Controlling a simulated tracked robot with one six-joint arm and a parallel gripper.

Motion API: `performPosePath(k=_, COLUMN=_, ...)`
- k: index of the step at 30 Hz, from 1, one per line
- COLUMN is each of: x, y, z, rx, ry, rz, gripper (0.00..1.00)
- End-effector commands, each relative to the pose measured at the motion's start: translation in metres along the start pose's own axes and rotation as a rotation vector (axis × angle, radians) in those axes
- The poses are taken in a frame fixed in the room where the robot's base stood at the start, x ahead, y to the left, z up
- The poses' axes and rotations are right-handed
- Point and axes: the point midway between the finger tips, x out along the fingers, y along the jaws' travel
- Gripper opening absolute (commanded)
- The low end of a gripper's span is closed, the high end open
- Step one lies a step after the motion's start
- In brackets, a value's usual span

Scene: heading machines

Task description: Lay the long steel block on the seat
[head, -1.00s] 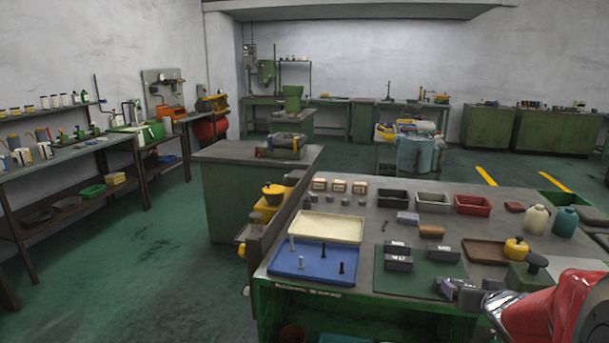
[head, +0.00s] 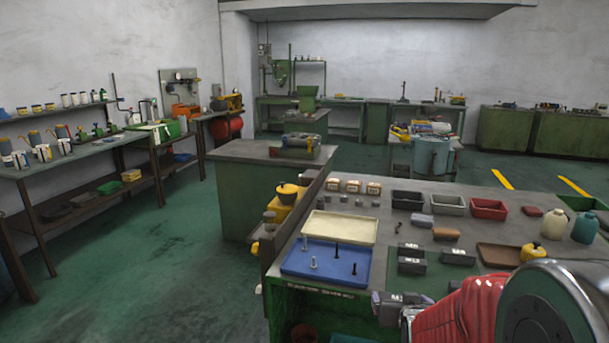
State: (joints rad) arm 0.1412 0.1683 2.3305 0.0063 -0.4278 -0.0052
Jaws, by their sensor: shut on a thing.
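My gripper (head: 393,306) is low in the head view, at the front edge of the bench (head: 352,206). It is shut on a dark grey steel block (head: 411,298) with a pale label, partly hidden by the jaws and my red arm. Three similar labelled blocks lie on the bench beyond it: one (head: 411,250), another in front of it (head: 411,266), and a third to the right (head: 457,257). The labels are too small to read surely. I cannot tell which surface is the seat.
A blue tray (head: 297,270) with upright bolts and a cream tray (head: 340,240) lie left of the blocks. Black (head: 408,200), grey (head: 447,205) and red (head: 488,209) bins stand behind. A yellow can (head: 532,254) is at the right.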

Motion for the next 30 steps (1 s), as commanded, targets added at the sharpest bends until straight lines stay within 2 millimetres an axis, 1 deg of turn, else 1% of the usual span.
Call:
performPosePath(k=1, x=0.001, y=-0.017, z=0.001, rx=-0.013, ry=0.002, rz=-0.025, gripper=0.48)
performPosePath(k=3, x=0.001, y=-0.038, z=0.004, rx=-0.03, ry=0.003, rz=-0.055, gripper=0.48)
performPosePath(k=6, x=0.0, y=-0.062, z=0.008, rx=-0.049, ry=0.003, rz=-0.09, gripper=0.48)
performPosePath(k=10, x=-0.001, y=-0.08, z=0.01, rx=-0.064, ry=0.003, rz=-0.118, gripper=0.48)
performPosePath(k=14, x=-0.002, y=-0.086, z=0.01, rx=-0.068, ry=0.003, rz=-0.127, gripper=0.48)
performPosePath(k=23, x=-0.002, y=-0.085, z=0.011, rx=-0.068, ry=0.003, rz=-0.126, gripper=0.48)
performPosePath(k=26, x=-0.003, y=-0.085, z=0.022, rx=-0.068, ry=0.001, rz=-0.126, gripper=0.48)
performPosePath(k=29, x=-0.005, y=-0.083, z=0.042, rx=-0.068, ry=-0.002, rz=-0.126, gripper=0.48)
performPosePath(k=30, x=-0.006, y=-0.082, z=0.052, rx=-0.068, ry=-0.004, rz=-0.126, gripper=0.48)
